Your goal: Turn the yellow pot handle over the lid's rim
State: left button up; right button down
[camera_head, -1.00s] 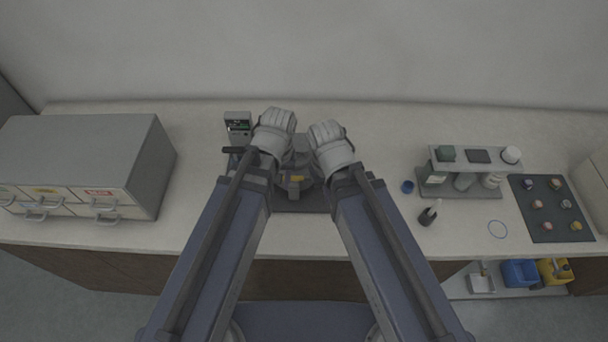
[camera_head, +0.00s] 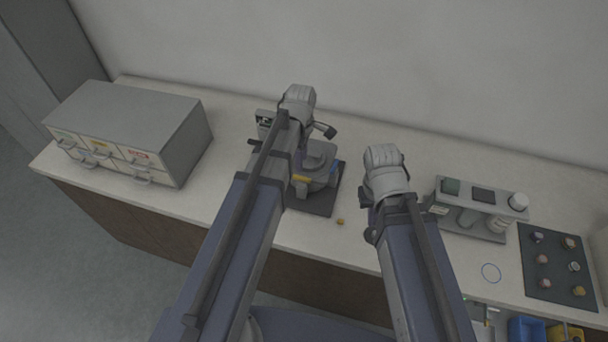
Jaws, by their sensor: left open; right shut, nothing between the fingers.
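The grey mounting press (camera_head: 318,172) stands on a dark mat on the counter. The yellow pot handle (camera_head: 301,179) shows at the front left of its round body. The lid's rim is too small to make out clearly. My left gripper (camera_head: 300,98) is at the back left of the press, its arm crossing the press's left side. Its fingers are hidden behind the wrist. My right gripper (camera_head: 383,160) is right of the press, apart from it and empty; its fingertips are hidden too. A dark knob-ended bar (camera_head: 325,131) sticks out beside the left wrist.
A grey drawer cabinet (camera_head: 140,115) stands at the left. A grey rack (camera_head: 474,222) with jars and a dark mat (camera_head: 562,265) with several small pieces are at the right. A small orange-brown piece (camera_head: 340,221) lies near the counter's front. The counter behind my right gripper is clear.

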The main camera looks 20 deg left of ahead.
aim_at(302, 177)
pick_arm(q)
jog(key=shift+f+b, duration=3.7)
jog(key=shift+f, duration=0.15)
jog(key=shift+r, duration=0.1)
jog(key=shift+c, duration=0.3)
grip_shut()
